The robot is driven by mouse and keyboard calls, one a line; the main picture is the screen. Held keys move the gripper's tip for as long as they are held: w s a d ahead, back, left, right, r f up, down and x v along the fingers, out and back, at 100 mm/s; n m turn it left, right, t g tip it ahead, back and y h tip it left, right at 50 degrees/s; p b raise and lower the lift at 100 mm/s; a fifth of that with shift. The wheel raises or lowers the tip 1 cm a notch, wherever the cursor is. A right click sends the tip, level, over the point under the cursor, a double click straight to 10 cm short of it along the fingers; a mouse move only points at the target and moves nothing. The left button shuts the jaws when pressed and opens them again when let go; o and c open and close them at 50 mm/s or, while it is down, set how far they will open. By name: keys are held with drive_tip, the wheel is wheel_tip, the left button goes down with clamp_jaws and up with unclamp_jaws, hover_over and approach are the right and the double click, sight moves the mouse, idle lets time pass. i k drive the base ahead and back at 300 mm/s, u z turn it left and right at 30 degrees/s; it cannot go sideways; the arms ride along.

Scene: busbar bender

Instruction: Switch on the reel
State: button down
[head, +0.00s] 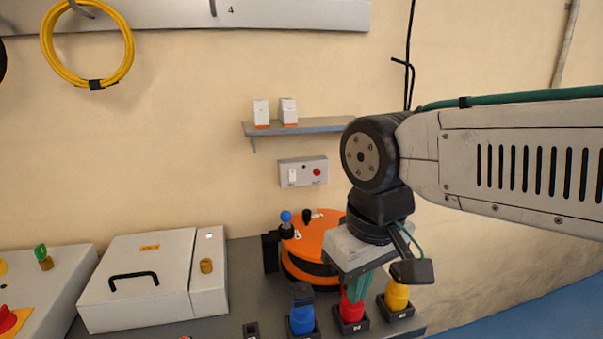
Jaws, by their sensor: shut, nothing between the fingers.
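An orange round unit with a black band, which looks like the reel (300,262), stands on the bench near the wall. A blue-topped knob (286,218) shows at its left, and a small black knob (307,216) shows at its top. I cannot tell which of these is its switch or how it is set. My gripper (355,297) points down with its teal fingers shut and empty. It is in front of and to the right of the reel, in line with a red-bodied item (351,309); whether it touches that item is unclear. My gripper and arm hide the reel's right side.
A blue item (302,320) and a yellow item (397,296) stand in black holders along the front. A white lidded case (140,280) stands left.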

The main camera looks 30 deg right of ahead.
sight(292, 172)
drive_tip(key=k, duration=1.35)
drive_tip(key=u, duration=0.7)
drive_tip(key=i, duration=1.85)
drive_tip(key=z, duration=0.75)
